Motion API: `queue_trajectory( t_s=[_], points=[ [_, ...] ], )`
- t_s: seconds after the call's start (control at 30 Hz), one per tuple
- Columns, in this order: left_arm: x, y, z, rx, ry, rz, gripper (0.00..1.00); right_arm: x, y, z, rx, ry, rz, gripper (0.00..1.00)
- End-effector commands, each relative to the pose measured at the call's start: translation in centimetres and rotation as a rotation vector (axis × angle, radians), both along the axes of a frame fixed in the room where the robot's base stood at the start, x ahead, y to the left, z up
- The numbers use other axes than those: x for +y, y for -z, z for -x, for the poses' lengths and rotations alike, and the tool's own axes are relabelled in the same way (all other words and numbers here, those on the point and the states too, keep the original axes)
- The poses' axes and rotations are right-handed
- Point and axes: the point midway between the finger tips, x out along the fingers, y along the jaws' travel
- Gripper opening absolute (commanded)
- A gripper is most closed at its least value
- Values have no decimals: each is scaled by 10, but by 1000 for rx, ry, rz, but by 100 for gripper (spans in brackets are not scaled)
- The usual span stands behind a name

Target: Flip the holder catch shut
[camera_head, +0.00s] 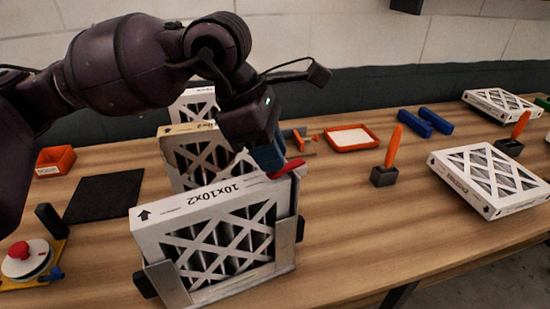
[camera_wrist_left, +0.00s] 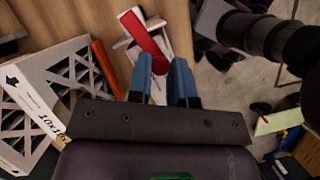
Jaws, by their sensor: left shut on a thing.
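A white 10x10x2 boxed filter (camera_head: 205,240) stands upright in a grey metal holder (camera_head: 287,225) at the front middle of the bench. The red catch (camera_head: 288,169) is at the top of the holder's right upright, slanting up to the right. My left gripper (camera_head: 268,156) reaches down to it from above, its blue fingers at the catch's left end. In the left wrist view the red catch (camera_wrist_left: 143,35) runs down to a rounded end between the blue fingers of my left gripper (camera_wrist_left: 163,80). The gripper is shut on it. My right gripper is not seen.
More boxed filters (camera_head: 195,155) stand behind. Orange-handled tools in dark blocks (camera_head: 384,176) and a flat filter (camera_head: 490,178) lie to the right. An orange tray (camera_head: 351,138) is behind. A black mat (camera_head: 104,196) lies left.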

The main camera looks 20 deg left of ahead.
Motion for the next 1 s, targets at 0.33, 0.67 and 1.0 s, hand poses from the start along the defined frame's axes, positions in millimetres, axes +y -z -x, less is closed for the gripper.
queue_trajectory(
  t_s=[0.33, 0.67, 1.0],
  points=[
    [7, 1, -7, 2, 191, 1, 0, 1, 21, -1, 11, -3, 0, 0],
    [7, 0, -7, 0, 204, 1, 0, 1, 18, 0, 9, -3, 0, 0],
    [7, 0, -7, 0, 204, 1, 46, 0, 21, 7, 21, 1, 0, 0]
  ],
)
